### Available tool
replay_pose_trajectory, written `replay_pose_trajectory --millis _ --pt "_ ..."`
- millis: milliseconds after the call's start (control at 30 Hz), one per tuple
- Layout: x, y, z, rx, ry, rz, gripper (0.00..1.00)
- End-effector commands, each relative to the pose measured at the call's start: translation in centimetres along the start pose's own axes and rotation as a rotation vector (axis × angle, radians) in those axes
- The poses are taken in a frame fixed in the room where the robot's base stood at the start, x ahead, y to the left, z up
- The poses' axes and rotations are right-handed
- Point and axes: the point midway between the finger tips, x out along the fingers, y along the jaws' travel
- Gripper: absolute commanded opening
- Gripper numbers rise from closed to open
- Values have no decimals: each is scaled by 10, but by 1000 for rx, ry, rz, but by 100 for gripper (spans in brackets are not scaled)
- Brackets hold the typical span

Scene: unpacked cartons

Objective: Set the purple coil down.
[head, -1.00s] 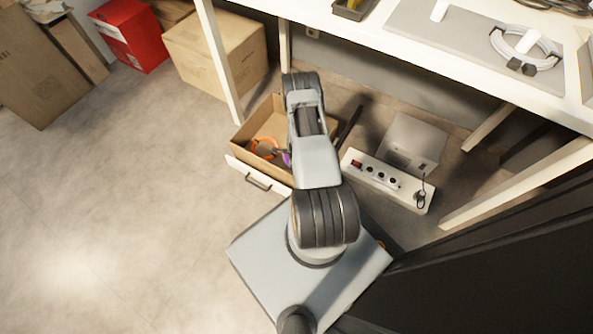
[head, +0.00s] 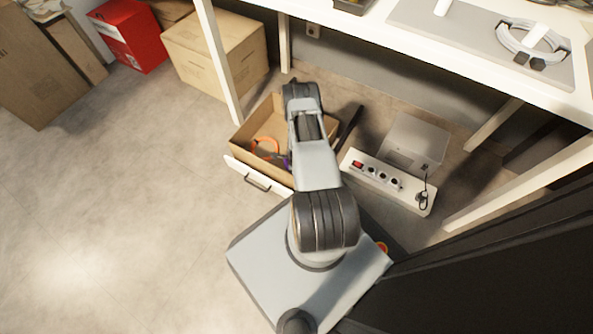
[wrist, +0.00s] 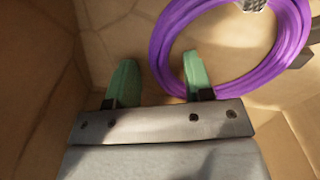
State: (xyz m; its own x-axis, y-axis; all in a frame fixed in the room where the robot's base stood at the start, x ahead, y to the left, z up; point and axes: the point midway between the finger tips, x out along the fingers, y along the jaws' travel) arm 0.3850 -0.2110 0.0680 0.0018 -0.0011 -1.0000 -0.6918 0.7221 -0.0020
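The purple coil (wrist: 162,62) is in the wrist view, in a brown box-like space, and looks to lie at its bottom. My gripper (wrist: 160,78) has two green fingertips with a clear gap between them. A strand of the coil runs between the fingertips, and the right fingertip overlaps the ring. The left fingertip is apart from the strand. In the head view only a sliver of the purple coil (head: 288,161) shows beside my arm, inside the open cardboard-coloured box (head: 245,133). My arm hides the gripper there.
An orange coil (head: 264,141) lies in the same box. A white panel with a dark handle (head: 258,182) is at its front. A power strip (head: 388,181) and a grey case (head: 414,146) stand to the right. A white table (head: 400,45) overhangs behind. Floor at left is clear.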

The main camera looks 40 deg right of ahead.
Motion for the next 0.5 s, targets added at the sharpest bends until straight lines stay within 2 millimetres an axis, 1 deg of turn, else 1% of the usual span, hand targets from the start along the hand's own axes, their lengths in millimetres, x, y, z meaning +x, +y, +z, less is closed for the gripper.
replay_pose_trajectory --millis 233,333,433,500 --pt "0 0 0 0 0 0 50" --pt "-5 0 0 0 0 0 50" --pt "-19 0 0 0 0 0 50" --pt "-33 -1 0 0 0 -1 50"
